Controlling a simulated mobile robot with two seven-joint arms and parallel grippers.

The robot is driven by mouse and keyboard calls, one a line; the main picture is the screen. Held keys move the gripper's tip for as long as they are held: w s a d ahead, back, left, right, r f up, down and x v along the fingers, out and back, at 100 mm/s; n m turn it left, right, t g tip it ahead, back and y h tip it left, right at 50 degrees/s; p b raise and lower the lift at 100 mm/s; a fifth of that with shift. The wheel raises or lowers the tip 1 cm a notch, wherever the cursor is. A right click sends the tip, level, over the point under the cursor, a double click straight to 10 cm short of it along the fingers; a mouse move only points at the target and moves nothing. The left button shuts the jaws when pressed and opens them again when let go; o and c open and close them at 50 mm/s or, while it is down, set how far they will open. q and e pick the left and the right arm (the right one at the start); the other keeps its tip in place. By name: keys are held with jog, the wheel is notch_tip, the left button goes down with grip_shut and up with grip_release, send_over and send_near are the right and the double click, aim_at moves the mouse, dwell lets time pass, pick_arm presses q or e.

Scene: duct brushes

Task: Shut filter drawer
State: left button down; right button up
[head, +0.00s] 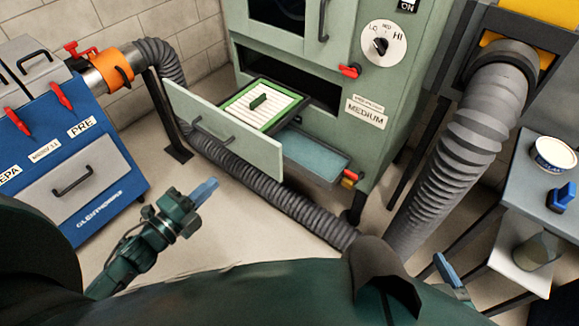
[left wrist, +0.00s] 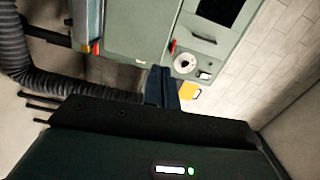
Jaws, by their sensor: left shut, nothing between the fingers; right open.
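The filter drawer (head: 222,131) juts out of the green cabinet (head: 325,100) in the head view, with a pale green front panel and a dark bar handle. A white pleated filter (head: 262,106) with a green frame and green grip lies in it. My left gripper (head: 207,188) is shut and empty, in front of and below the drawer front, apart from it. In the left wrist view its fingers (left wrist: 160,88) point toward the cabinet (left wrist: 140,35). My right gripper (head: 447,268) shows only partly at the lower right, near the side table.
A blue tray (head: 312,155) sticks out below the drawer. A grey corrugated hose (head: 270,200) runs across the floor under it. A blue unit (head: 70,160) stands at the left. A thick duct (head: 460,140) and a side table (head: 525,175) with a tub are at the right.

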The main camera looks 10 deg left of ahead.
aim_at(263, 144)
pick_arm(q)
jog(key=shift+m+h, duration=0.5)
jog(key=shift+m, duration=0.2)
jog(key=x, duration=0.9)
jog(key=b+x, duration=0.1)
jog(key=x, duration=0.4)
jog(key=shift+w+d+f, duration=0.25)
jog(key=shift+d, duration=0.1)
pick_arm(e)
jog(key=shift+s+d+t, duration=0.3)
jog(key=shift+d, duration=0.4)
pick_arm(q)
jog(key=shift+w, duration=0.1)
